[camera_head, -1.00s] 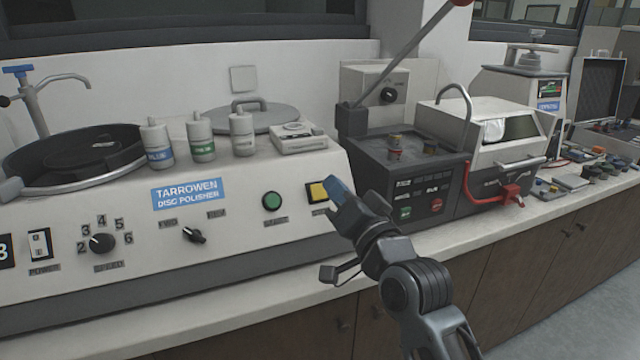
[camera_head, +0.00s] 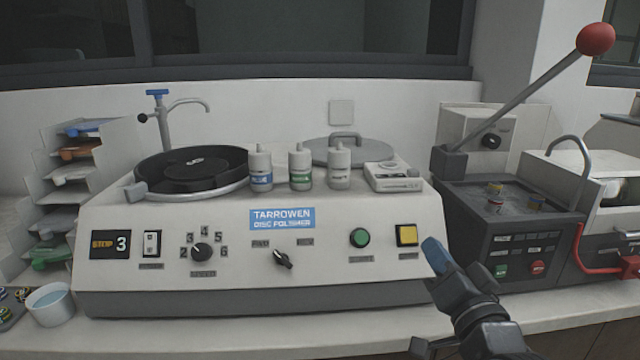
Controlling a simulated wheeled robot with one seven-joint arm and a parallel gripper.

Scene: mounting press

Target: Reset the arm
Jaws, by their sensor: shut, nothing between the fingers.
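My arm reaches up from the bottom right of the head view. My gripper (camera_head: 434,254) is shut and empty, its blue fingertips just right of and below the yellow button (camera_head: 406,235) on the disc polisher (camera_head: 180,263). The picture does not show whether the fingertips touch the polisher. The green button (camera_head: 360,238) is farther left on the same panel. The mounting press (camera_head: 510,215), dark with a long red-knobbed lever (camera_head: 596,38) raised to the upper right, stands to the right of my gripper.
Several bottles (camera_head: 300,167) and a lid (camera_head: 345,150) sit on top of the polisher. A tray rack (camera_head: 75,180) and a white cup (camera_head: 50,304) are at the left. A red hose (camera_head: 580,262) hangs at the right. The counter's front strip (camera_head: 250,335) is mostly clear.

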